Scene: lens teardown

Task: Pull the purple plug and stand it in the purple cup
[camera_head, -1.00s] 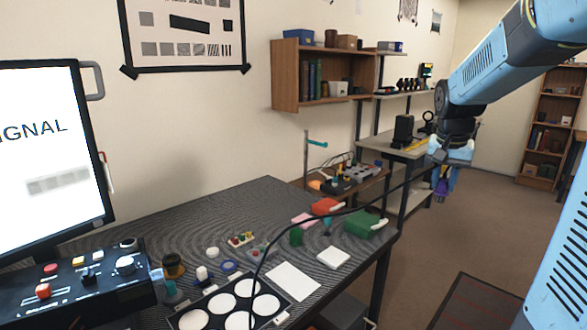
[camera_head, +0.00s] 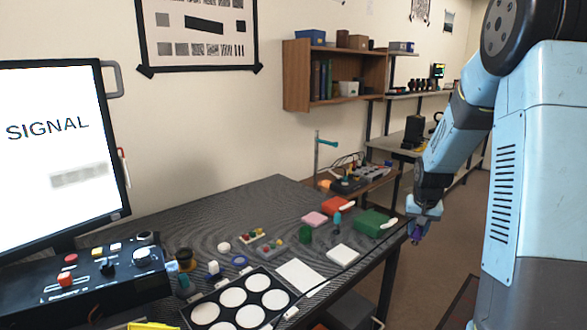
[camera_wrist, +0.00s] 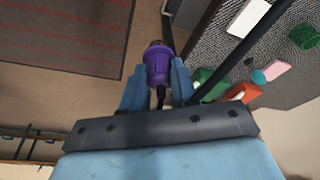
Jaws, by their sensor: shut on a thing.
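My gripper (camera_wrist: 158,84) is shut on the purple plug (camera_wrist: 157,64), which sits between the two blue fingers in the wrist view. The plug's darker end points away from the wrist, over open floor. In the head view my gripper (camera_head: 418,228) hangs just off the right end of the table, with the plug (camera_head: 416,237) as a small purple shape below it. I cannot make out a purple cup in either view.
The dark table (camera_head: 215,219) holds a green box (camera_head: 373,222), a red block (camera_head: 336,206), a white block (camera_head: 342,254) and a tray of white discs (camera_head: 273,284). A black cable (camera_head: 352,268) crosses its right edge. A console (camera_head: 85,283) stands at left.

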